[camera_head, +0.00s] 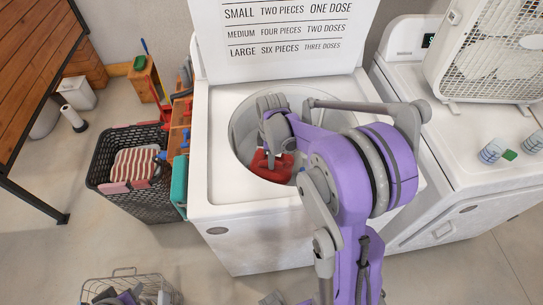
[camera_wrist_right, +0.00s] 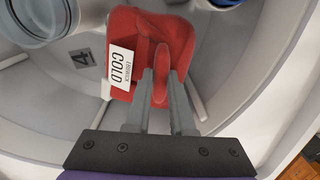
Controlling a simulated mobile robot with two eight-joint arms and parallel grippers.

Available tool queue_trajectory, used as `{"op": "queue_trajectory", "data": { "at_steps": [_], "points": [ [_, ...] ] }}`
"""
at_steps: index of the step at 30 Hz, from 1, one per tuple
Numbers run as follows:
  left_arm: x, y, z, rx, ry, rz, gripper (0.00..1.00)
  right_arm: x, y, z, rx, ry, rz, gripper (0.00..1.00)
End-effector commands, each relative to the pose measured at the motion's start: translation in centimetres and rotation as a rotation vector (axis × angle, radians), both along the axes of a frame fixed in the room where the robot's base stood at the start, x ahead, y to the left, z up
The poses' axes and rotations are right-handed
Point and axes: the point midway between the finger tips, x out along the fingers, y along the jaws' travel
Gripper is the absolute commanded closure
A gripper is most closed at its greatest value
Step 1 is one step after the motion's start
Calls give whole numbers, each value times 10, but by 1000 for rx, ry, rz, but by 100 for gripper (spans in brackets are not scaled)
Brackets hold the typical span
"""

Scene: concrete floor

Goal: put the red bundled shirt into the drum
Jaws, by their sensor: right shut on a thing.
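The red bundled shirt (camera_head: 266,167) is inside the open drum (camera_head: 240,128) of the white top-loading washer. In the right wrist view the shirt (camera_wrist_right: 180,30) carries a white tag reading COLD. My right gripper (camera_head: 271,156) reaches down into the drum from above. Its fingers (camera_wrist_right: 161,88) are shut on a fold of the shirt. My arm hides the right part of the drum opening in the head view. In the wrist view the grey drum wall and floor surround the shirt. My left gripper is not in view.
The washer's lid (camera_head: 280,40) stands open behind the drum. A dark basket (camera_head: 115,188) with a striped cloth stands left of the washer, and a wire basket (camera_head: 130,275) is at the front. A second white machine (camera_head: 470,165) at right bears a fan (camera_head: 495,60) and small containers.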

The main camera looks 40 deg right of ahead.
Motion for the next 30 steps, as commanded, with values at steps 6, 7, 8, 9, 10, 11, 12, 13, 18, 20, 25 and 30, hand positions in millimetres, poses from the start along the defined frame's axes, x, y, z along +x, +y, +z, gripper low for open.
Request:
{"op": "queue_trajectory", "data": {
  "at_steps": [6,7,8,9,10,11,12,13,18,20,25,30],
  "points": [
    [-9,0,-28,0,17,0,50,-1,0,-31,0,3,0,100],
    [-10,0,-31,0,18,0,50,-1,0,-35,1,2,0,100],
    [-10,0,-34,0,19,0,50,-1,0,-38,1,2,0,100],
    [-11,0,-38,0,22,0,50,-1,0,-43,1,2,0,100],
    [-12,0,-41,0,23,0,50,-1,0,-47,0,1,0,100],
    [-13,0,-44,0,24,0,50,-1,0,-50,0,1,0,100],
    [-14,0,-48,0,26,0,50,-1,0,-55,0,1,0,100],
    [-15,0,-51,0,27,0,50,-1,0,-58,0,1,0,100],
    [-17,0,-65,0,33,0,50,0,0,-75,1,1,-1,100],
    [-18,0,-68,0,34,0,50,0,0,-79,1,1,-1,100],
    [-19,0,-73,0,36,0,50,0,0,-85,0,0,-1,100],
    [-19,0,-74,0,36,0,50,0,0,-86,1,-1,-1,100]
  ]
}}
